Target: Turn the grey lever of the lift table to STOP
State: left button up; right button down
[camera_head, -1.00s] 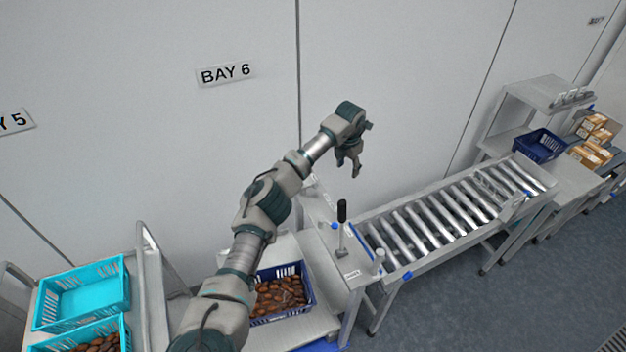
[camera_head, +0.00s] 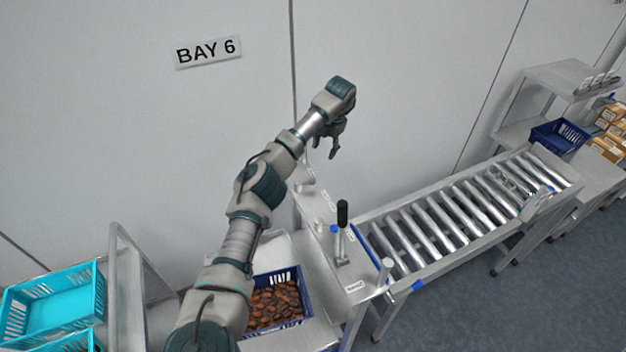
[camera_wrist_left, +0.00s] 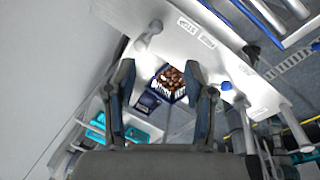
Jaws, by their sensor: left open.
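The lift table's grey lever (camera_head: 307,178) shows small at the far end of the pale control top (camera_head: 318,228), just below my left gripper. In the left wrist view the grey lever (camera_wrist_left: 146,38) stands at the upper middle, left of a STOP label (camera_wrist_left: 187,25) and a second label (camera_wrist_left: 207,41). My left gripper (camera_head: 334,152) is open and empty, raised above the far end of the top. In the left wrist view its fingers (camera_wrist_left: 160,68) are spread, apart from the lever. The lever's exact setting is too small to tell. My right gripper is not in view.
A black-handled lever (camera_head: 342,214) stands upright nearer on the same top. A blue crate (camera_head: 307,292) of dates sits below my left arm. A roller conveyor (camera_head: 425,272) runs to the right. Turquoise crates (camera_head: 52,300) stand at left. The wall is close behind.

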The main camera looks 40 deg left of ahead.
pick_arm(q)
send_near(313, 179)
jog(key=a+f, duration=0.1)
jog(key=f, duration=0.2)
jog(key=a+f, duration=0.1)
jog(key=f, duration=0.2)
jog(key=a+f+p, duration=0.1)
jog(key=f, duration=0.2)
jog(key=shift+f, duration=0.15)
jog(key=shift+d+f, duration=0.1)
jog(key=shift+d, duration=1.1)
jog(key=shift+a, duration=0.35)
jog(key=c, duration=0.4)
jog(key=shift+a, duration=0.35)
jog(key=c, duration=0.4)
jog(key=shift+a+f, duration=0.3)
jog(key=shift+a, duration=0.15)
grip_shut()
jog(key=shift+d, duration=0.3)
jog(key=shift+d+r, duration=0.1)
jog(key=shift+d, duration=0.05)
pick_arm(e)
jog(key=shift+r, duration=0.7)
